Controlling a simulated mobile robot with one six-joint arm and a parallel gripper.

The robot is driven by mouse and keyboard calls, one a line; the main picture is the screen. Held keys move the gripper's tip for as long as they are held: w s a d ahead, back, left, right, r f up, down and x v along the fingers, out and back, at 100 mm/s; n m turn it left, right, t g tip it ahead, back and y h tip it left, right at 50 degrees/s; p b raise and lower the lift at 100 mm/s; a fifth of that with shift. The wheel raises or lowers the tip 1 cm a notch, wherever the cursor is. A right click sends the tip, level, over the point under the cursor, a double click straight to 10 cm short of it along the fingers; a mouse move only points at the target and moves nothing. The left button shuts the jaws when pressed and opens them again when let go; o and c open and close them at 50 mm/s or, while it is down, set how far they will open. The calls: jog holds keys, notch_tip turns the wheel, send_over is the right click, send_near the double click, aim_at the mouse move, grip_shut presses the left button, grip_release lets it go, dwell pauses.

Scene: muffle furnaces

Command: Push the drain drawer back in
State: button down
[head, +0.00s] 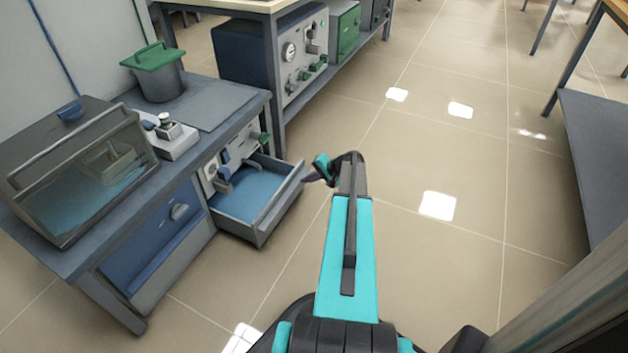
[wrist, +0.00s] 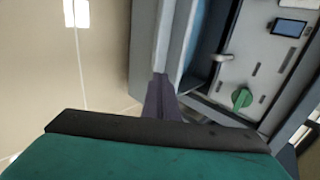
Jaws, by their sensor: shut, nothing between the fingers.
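The drain drawer (head: 283,207) is pulled out of the grey unit under the bench in the head view. It is a grey tray with a blue floor and looks empty. In the wrist view its pale front wall (wrist: 147,45) runs down toward my fingers. My gripper (head: 307,179) is at the outer face of the drawer front, near its right end. In the wrist view the dark fingers (wrist: 160,92) are closed together and empty, at the drawer front's edge. I cannot tell whether they touch it.
The unit's panel has a green knob (wrist: 242,98) and a small screen (wrist: 289,27). The bench (head: 222,112) above carries a glass-fronted box (head: 85,190) and a green-lidded pot (head: 160,85). Open tiled floor (head: 440,150) lies to the right, then a grey shelf (head: 605,150).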

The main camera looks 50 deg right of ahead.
aim_at(291, 179)
jog(key=shift+w+a+f+b, duration=0.1)
jog(key=shift+w+a+b, duration=0.15)
jog(key=shift+w, duration=0.5)
jog(key=shift+w+a+f+b, duration=0.1)
jog(key=shift+w+b, duration=0.2)
jog(key=shift+w, duration=0.4)
jog(key=shift+w+a+f+b, duration=0.1)
jog(key=shift+w+a+b, duration=0.15)
jog(key=shift+w, duration=0.5)
jog(key=shift+w+d, duration=0.1)
jog(key=shift+d, duration=0.05)
